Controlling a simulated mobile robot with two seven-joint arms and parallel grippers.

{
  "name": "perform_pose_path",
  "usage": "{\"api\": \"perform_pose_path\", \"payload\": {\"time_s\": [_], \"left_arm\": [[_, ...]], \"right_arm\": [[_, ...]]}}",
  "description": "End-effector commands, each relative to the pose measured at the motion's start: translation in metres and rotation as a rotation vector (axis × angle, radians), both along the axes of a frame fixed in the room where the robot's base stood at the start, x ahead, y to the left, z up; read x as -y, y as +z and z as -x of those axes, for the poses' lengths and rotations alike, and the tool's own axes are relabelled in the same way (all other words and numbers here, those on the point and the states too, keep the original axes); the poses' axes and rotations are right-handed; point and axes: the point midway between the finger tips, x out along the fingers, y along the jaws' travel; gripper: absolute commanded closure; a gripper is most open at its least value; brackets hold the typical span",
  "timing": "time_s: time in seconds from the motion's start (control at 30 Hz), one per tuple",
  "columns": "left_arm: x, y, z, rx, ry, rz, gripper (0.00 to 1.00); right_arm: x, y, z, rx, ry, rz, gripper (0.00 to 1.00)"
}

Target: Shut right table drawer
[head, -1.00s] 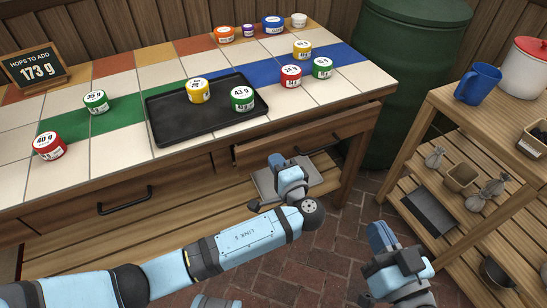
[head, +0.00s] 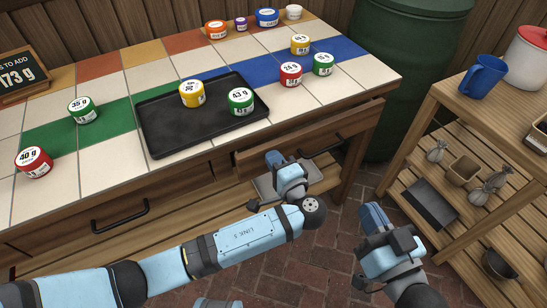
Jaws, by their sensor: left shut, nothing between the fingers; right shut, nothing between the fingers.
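The right table drawer (head: 300,148) is under the right part of the tiled table (head: 60,190). Its wooden front stands out from the table front, so it is partly open. My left gripper (head: 274,158) is shut and empty, close in front of the drawer front; whether it touches the wood I cannot tell. The drawer's handle shows only in part to the right of the gripper. My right gripper (head: 376,218) is shut and empty, over the brick floor to the right of the table, apart from the drawer.
A black tray (head: 165,142) with yellow and green tins sits on the table, with several other tins around. A second drawer has a black handle (head: 120,216). A green barrel (head: 405,80) stands behind, and a wooden shelf (head: 445,105) on the right. Brick floor lies between.

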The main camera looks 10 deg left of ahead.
Motion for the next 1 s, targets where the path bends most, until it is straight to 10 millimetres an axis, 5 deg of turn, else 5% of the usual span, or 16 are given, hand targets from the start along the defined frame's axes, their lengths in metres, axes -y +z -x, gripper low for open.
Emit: {"api": "perform_pose_path", "payload": {"time_s": [0.17, 0.5, 1.0], "left_arm": [[-0.002, 0.0, -0.003, 0.0, 0.0, 0.0, 1.0], [-0.028, 0.001, -0.039, 0.001, 0.0, 0.002, 1.0], [-0.033, 0.003, -0.044, 0.005, 0.002, -0.003, 1.0]], "right_arm": [[0.0, -0.002, 0.002, -0.006, 0.001, 0.002, 1.0], [0.002, -0.008, 0.003, -0.034, -0.003, 0.017, 1.0], [0.001, -0.005, 0.0, -0.026, -0.007, 0.011, 1.0]]}}
